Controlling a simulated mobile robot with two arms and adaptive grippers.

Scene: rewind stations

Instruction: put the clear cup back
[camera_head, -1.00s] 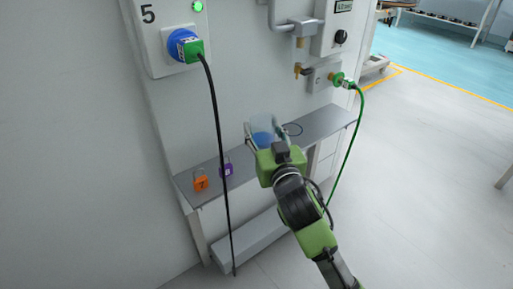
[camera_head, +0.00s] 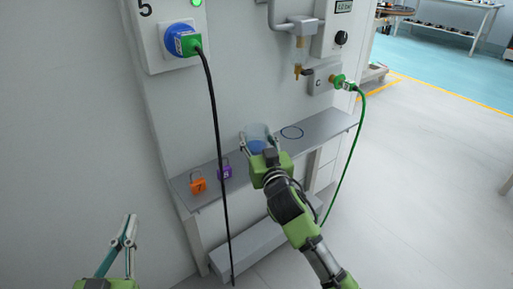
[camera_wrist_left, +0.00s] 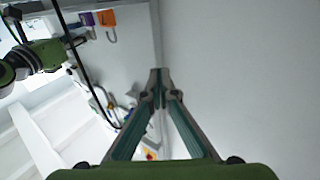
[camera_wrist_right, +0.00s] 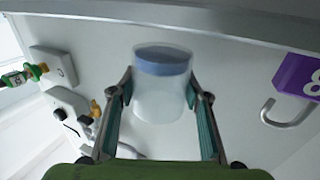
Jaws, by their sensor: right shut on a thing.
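The clear cup (camera_head: 256,132), see-through with a blue part at its bottom, is between the fingers of my right gripper (camera_head: 259,142). In the right wrist view the cup (camera_wrist_right: 160,100) fills the gap between both fingers, and the gripper is shut on it. I cannot tell whether the cup touches the shelf. My left gripper (camera_head: 130,218) is empty at the lower left. Its fingertips meet in the left wrist view (camera_wrist_left: 159,76).
Orange (camera_head: 198,186) and purple (camera_head: 225,173) padlocks are on the shelf's left part. A black cable (camera_head: 217,130) hangs in front of the shelf from a blue-green plug (camera_head: 185,41). A green hose (camera_head: 352,140) hangs at the right. Pipework with a brass fitting (camera_head: 299,71) is above.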

